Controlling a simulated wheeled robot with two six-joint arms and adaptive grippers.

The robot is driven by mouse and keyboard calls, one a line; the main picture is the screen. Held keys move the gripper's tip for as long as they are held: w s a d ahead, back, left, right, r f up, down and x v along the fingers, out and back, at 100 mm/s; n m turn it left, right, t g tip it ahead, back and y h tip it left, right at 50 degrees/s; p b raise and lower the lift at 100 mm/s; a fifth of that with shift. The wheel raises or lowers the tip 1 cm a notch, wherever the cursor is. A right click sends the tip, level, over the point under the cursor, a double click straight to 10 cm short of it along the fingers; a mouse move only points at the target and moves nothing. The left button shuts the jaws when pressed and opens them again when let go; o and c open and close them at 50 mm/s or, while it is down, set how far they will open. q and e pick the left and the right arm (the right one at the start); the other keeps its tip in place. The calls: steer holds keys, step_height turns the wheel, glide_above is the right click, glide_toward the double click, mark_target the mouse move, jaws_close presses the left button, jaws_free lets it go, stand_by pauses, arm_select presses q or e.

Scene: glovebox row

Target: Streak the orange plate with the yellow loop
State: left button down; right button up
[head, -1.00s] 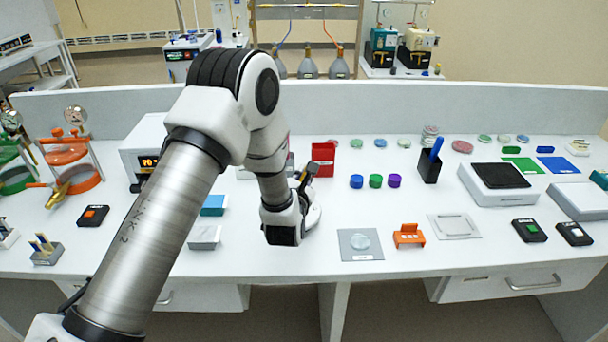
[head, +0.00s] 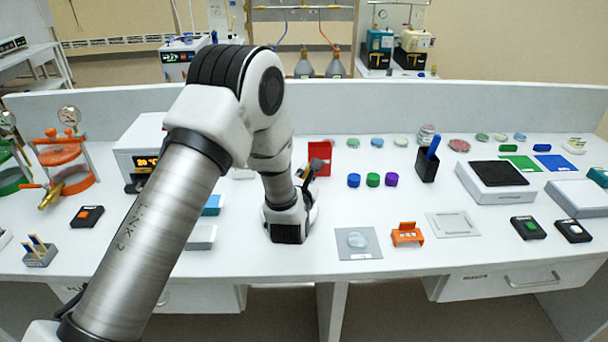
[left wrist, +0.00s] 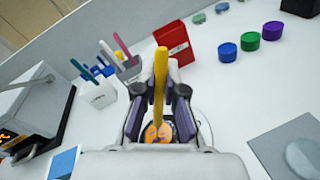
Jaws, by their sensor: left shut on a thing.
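My left gripper (left wrist: 159,122) is shut on the yellow loop (left wrist: 160,85), which stands up between the fingers in the left wrist view. An orange round surface (left wrist: 167,132), apparently the orange plate, shows low between the fingers, partly covered by the loop. I cannot tell whether the loop's tip touches it. In the head view my left gripper's wrist is at the middle of the bench, left of the grey mat, and its fingers are mostly hidden behind it. My right gripper is not in view.
Blue, green and purple pots (head: 391,180) are to the right. A grey mat with a clear dish (head: 357,240) and an orange rack (head: 407,234) lie at the front.

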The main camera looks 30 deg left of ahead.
arm_select(q)
steer(key=shift+w+d, duration=0.1)
stand_by(0.3)
steer(key=shift+w+d+b, duration=0.2)
steer(key=shift+d+b, duration=0.15)
steer(key=shift+b, duration=0.05)
steer(key=shift+w+d+b, duration=0.2)
steer(key=shift+d+b, duration=0.15)
stand_by(0.5)
steer(key=shift+w+a+b, duration=0.15)
steer(key=shift+w+b, duration=0.25)
steer(key=shift+s+a+b, duration=0.25)
steer(key=shift+a+b, duration=0.1)
stand_by(0.5)
